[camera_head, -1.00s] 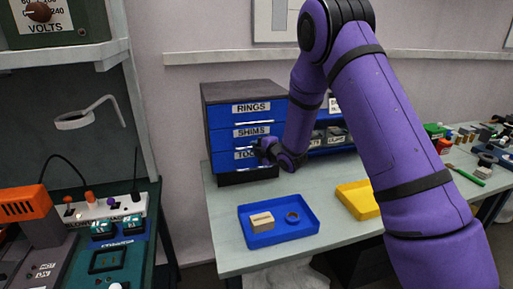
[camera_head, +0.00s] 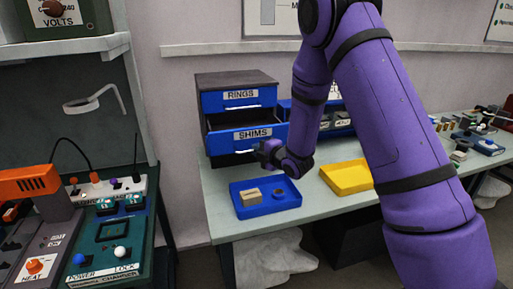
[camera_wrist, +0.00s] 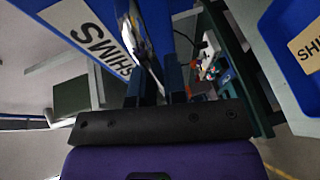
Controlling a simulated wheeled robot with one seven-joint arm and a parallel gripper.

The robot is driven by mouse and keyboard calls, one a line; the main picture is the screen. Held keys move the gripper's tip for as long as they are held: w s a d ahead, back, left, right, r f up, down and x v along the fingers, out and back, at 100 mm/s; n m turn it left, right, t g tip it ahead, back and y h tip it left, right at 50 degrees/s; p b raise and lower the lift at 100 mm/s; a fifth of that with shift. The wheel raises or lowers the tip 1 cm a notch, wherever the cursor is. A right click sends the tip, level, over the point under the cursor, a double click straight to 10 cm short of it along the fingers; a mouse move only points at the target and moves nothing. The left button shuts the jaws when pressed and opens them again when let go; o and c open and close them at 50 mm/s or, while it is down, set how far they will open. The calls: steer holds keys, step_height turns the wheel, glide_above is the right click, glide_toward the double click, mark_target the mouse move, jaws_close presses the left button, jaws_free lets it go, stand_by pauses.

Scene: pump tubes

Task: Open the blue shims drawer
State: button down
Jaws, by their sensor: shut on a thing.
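The blue drawer labelled SHIMS (camera_head: 247,136) stands pulled out from the dark cabinet (camera_head: 235,78), with its dark inside showing above the front. My gripper (camera_head: 264,152) is at the right side of this drawer's front, by its handle (camera_head: 238,152). In the wrist view the SHIMS front (camera_wrist: 82,35) fills the upper left, and my gripper (camera_wrist: 156,84) is shut on the light metal handle (camera_wrist: 145,48) between its dark fingers. The fingertips are partly hidden in the head view.
The RINGS drawer (camera_head: 240,100) above is shut. A yellow tray (camera_head: 345,178) lies to the right. A workstation (camera_head: 110,232) stands at the left.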

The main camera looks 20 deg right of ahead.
steer(key=shift+s, duration=0.2)
steer(key=c, duration=1.2)
jaws_free()
steer(key=shift+o, duration=0.2)
steer(key=shift+s, duration=0.1)
steer(key=v, duration=1)
steer(key=shift+s+d, duration=0.2)
steer(key=shift+s, duration=0.05)
steer(key=shift+r, duration=0.15)
